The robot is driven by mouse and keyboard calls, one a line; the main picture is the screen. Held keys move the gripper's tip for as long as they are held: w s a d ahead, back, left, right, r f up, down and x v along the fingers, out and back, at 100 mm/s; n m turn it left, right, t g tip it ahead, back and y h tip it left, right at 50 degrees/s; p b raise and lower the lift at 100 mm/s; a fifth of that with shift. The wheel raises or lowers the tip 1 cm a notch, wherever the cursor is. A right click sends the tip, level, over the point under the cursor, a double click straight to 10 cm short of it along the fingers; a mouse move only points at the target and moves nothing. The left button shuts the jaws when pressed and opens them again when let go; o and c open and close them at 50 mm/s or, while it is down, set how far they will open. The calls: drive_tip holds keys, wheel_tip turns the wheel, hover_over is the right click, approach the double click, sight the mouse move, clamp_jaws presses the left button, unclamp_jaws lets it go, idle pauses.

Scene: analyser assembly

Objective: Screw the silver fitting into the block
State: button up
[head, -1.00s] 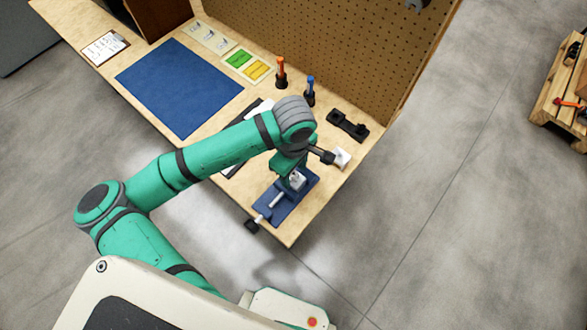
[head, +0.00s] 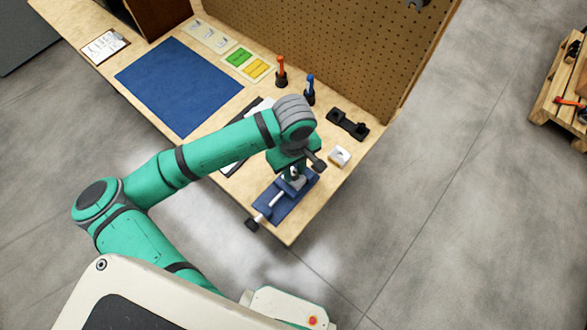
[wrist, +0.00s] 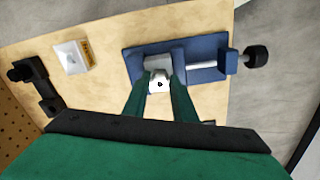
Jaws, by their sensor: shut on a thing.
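My gripper (wrist: 159,88) points down over the blue vise (wrist: 207,73), its two green fingers shut on the silver fitting (wrist: 159,84). The fitting is a small, bright piece with a dark spot facing the wrist camera. The grey block (wrist: 157,61) sits in the vise jaws, directly under or against the fitting. I cannot tell how deep the fitting sits in it. In the head view my gripper (head: 293,176) is over the vise (head: 290,205) at the table's near corner, and the arm partly hides the block.
The vise's black handle knob (head: 251,224) sticks out past the table edge. A small white box (head: 340,156) and a black holder (head: 347,125) lie to the right. Orange (head: 281,72) and blue (head: 310,90) handled tools stand near the pegboard. A blue mat (head: 180,87) lies left.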

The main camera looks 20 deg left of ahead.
drive_tip(key=m, duration=0.4)
idle(0.5)
drive_tip(key=m, duration=0.3)
drive_tip(key=shift+m, duration=0.6)
drive_tip(key=m, duration=0.4)
drive_tip(key=shift+d, duration=0.1)
